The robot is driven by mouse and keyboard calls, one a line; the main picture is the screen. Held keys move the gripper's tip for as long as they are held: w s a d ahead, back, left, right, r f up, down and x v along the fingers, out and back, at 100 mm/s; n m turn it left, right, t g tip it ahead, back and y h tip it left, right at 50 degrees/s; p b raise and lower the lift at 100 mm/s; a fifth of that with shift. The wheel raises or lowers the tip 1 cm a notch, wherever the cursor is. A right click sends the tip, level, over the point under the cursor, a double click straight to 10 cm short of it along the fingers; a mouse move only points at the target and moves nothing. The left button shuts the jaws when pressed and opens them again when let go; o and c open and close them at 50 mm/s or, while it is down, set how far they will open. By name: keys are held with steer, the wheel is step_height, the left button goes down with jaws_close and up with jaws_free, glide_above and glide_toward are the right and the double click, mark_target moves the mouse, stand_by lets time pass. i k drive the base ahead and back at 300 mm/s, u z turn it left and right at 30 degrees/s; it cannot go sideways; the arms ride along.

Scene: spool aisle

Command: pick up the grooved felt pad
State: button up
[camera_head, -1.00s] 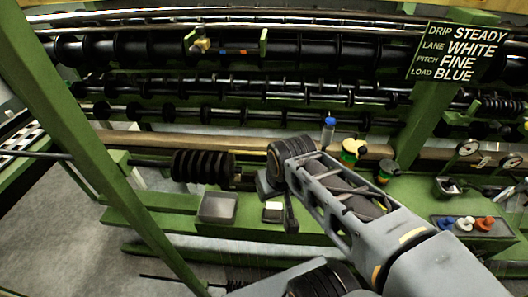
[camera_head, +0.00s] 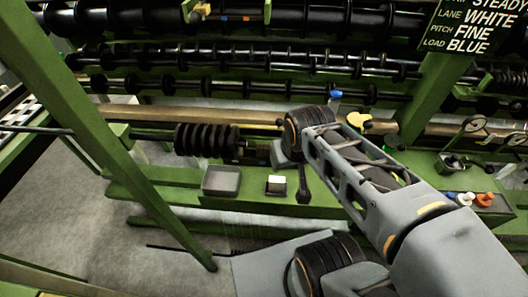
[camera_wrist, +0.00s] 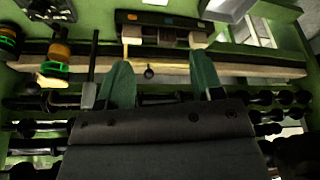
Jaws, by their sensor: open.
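A small cream-topped block (camera_head: 277,184) sits on the green bench, right of a shallow grey tray. It may be the felt pad, but I cannot make out any grooves. In the wrist view my gripper (camera_wrist: 162,76) has its two green fingers apart, with nothing held between them. The fingers point at a wooden rail and the bench edge. In the head view my wrist hides the fingers; it stands above and right of the cream-topped block, apart from it.
The grey tray (camera_head: 221,181) lies left of the block. A black ribbed roller (camera_head: 207,140) is behind it. A black-handled lever (camera_head: 303,190) stands close at right. Spool rails run behind, and a green post (camera_head: 115,140) slants at left. Gauges and coloured knobs (camera_head: 467,199) are at right.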

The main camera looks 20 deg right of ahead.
mark_target(262, 150)
steer(key=u, duration=2.25)
steer(key=k, duration=0.55)
steer(key=z, duration=0.4)
